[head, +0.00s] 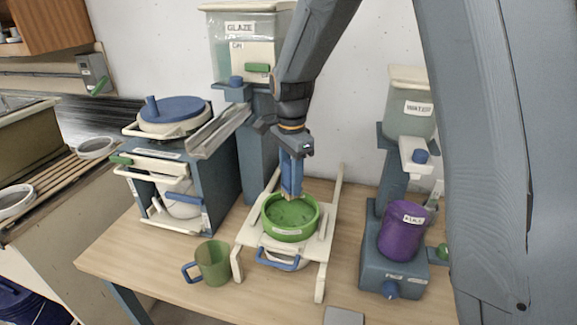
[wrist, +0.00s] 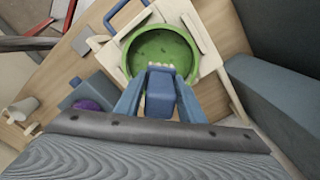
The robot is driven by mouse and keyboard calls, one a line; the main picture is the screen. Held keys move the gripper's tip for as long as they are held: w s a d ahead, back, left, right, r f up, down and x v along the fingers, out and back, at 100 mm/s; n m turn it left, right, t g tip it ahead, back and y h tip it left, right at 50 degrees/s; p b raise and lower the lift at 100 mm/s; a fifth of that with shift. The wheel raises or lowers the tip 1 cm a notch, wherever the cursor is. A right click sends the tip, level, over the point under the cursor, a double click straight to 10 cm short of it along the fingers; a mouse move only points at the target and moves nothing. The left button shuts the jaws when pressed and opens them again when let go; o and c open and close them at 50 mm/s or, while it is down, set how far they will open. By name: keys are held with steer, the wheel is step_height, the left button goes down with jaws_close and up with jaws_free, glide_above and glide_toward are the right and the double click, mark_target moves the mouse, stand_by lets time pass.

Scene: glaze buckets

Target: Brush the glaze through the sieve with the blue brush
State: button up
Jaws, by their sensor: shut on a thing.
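A round green sieve (head: 290,233) sits on a cream wooden stand (head: 325,248) on the table. Dark green patches of glaze lie on its mesh; it also shows in the wrist view (wrist: 186,49). My gripper (head: 291,168) points down over the sieve and is shut on the blue brush (wrist: 161,92). The brush's pale bristles are at or just above the mesh, near the back rim; I cannot tell whether they touch. A white vessel with a blue handle (head: 277,263) is partly hidden under the stand.
A green mug (head: 213,263) stands left of the stand. A mill-like unit with a blue lid (head: 172,109) is behind it. A glaze tank (head: 238,50) stands at the back. A purple container (head: 402,231) sits on a blue-grey base under the water tank (head: 409,105) at right.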

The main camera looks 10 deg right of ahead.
steer(key=shift+a+f, duration=0.1)
steer(key=shift+f, duration=0.05)
step_height(320, 180, down, 8)
steer(key=b, duration=0.7)
steer(key=shift+f, duration=0.3)
steer(key=shift+s+f, duration=0.1)
steer(key=shift+f, duration=0.45)
steer(key=shift+c, duration=0.5)
steer(key=shift+s+d, duration=0.1)
steer(key=shift+d, duration=0.1)
steer(key=shift+s+d+p, duration=0.3)
steer(key=shift+s+d, duration=0.05)
steer(key=shift+d, duration=0.45)
steer(key=shift+s+d+p, duration=0.25)
steer(key=shift+s+d, duration=0.05)
steer(key=shift+d, duration=0.45)
steer(key=shift+w+a, duration=0.6)
steer(key=shift+a, duration=0.45)
steer(key=shift+w+a, duration=0.6)
steer(key=shift+a, duration=0.45)
steer(key=shift+w+a, duration=0.6)
steer(key=shift+a, duration=0.45)
